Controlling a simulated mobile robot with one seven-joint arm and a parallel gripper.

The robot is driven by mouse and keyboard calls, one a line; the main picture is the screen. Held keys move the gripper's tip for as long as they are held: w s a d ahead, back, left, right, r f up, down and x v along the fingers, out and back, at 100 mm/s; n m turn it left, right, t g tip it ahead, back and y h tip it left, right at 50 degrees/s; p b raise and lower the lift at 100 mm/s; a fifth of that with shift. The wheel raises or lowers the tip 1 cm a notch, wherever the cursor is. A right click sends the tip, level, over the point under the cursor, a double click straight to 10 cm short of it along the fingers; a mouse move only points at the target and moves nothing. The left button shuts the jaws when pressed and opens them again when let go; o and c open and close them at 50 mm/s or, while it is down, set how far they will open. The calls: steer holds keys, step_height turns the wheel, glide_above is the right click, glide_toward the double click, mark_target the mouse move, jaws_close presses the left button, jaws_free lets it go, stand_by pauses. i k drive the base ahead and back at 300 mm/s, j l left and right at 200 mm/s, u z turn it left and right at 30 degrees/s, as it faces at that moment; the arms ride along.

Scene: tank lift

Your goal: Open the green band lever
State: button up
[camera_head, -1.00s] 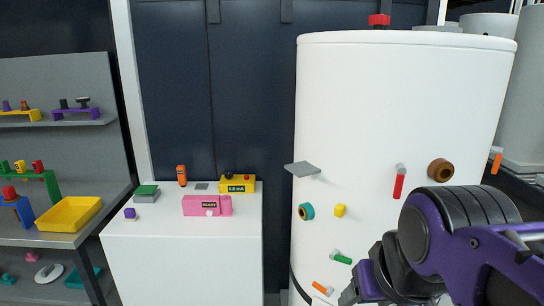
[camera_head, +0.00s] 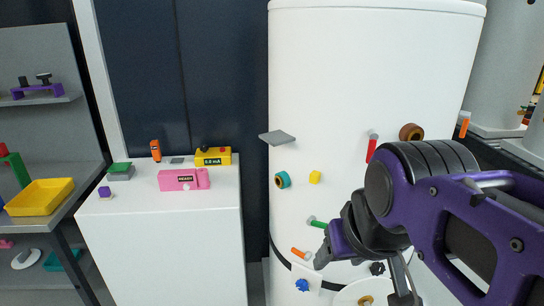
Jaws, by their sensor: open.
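The green band lever (camera_head: 317,223) is a short green handle on a pale grey mount, on the curved front of the white tank (camera_head: 360,80), low and left of centre. My gripper (camera_head: 324,252) reaches in from the right, in front of the tank. Its dark tips show just below and right of the green lever in the picture. I cannot tell how far in front of the lever they are. The gripper is open, with nothing seen in it. My purple and black wrist hides part of the tank to the right.
An orange lever (camera_head: 300,253) sits below the green one, and a red lever (camera_head: 372,147) is above right. A grey plate (camera_head: 277,137) juts out from the tank's left edge. A yellow knob (camera_head: 315,177) and a teal ring (camera_head: 283,180) are nearby. A white cabinet (camera_head: 165,245) stands left.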

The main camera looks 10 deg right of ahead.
mark_target(311, 221)
steer(key=z, duration=0.2)
steer(key=k+l+u, duration=0.2)
steer(key=l, duration=0.15)
steer(key=l+u, duration=0.95)
steer(key=k+u, duration=0.2)
steer(key=k, duration=0.3)
steer(key=i+l, duration=0.2)
steer(key=i, duration=0.3)
